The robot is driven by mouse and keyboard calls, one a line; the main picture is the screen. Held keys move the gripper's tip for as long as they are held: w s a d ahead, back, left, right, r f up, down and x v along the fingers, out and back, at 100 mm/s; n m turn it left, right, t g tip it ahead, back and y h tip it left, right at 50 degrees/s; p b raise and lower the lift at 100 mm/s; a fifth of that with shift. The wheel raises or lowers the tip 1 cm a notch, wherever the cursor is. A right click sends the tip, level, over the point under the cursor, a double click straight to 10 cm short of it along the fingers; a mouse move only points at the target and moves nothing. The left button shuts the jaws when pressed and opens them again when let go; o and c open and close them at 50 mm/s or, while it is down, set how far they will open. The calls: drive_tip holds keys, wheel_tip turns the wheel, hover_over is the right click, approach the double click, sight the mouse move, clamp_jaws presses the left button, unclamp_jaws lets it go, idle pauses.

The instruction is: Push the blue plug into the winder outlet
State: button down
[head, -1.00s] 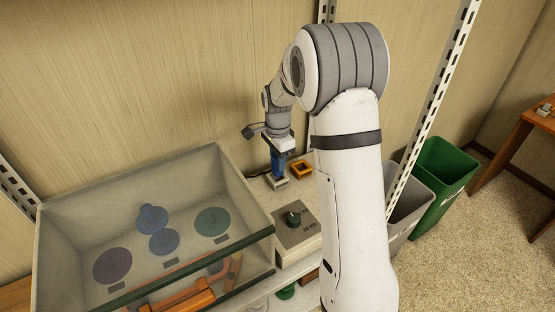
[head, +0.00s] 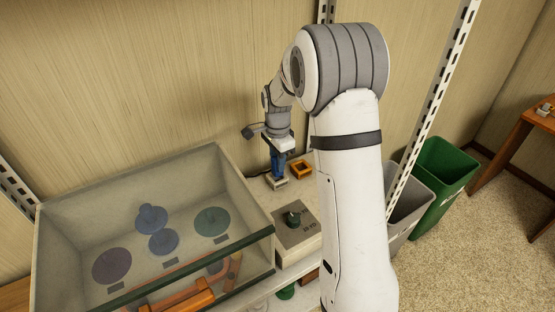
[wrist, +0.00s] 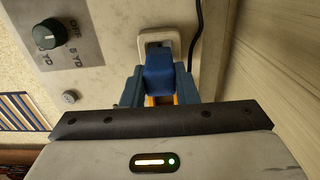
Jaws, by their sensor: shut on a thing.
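The blue plug (wrist: 158,72) is between the blue fingers of my gripper (wrist: 159,88), which is shut on it. Its front end lies over the opening of the winder outlet (wrist: 148,37), a pale rounded frame on the light surface. How deep the plug sits cannot be seen. In the head view my gripper (head: 277,165) points down at the pale outlet block (head: 276,183) on the shelf by the wall. The plug is not clearly separable from the blue fingers there.
A box with a green knob (head: 293,217) stands in front of the outlet. An orange square frame (head: 301,169) lies just right of it. A clear-walled bin (head: 75,207) with round discs stands left. A black cable (wrist: 196,30) runs close to the outlet. A slotted upright (head: 433,100) stands right.

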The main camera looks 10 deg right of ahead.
drive_tip(key=shift+f+b, duration=1.1)
drive_tip(key=shift+f, duration=0.55)
drive_tip(key=c, duration=1.1)
unclamp_jaws()
drive_tip(key=shift+o, duration=0.2)
drive_tip(key=shift+r, duration=0.15)
wheel_tip(320, 180, up, 8)
drive_tip(key=shift+f, duration=0.15)
drive_tip(key=s+r+n+t, duration=0.1)
drive_tip(key=s+r+n, duration=0.2)
drive_tip(key=s+n, duration=0.4)
drive_tip(key=s+r+n+t, duration=0.1)
drive_tip(key=s+n, duration=0.6)
drive_tip(key=s, duration=1.4)
drive_tip(key=shift+s+d+r+t, duration=0.3)
drive_tip(key=shift+r+t, duration=0.1)
drive_tip(key=shift+r, duration=0.5)
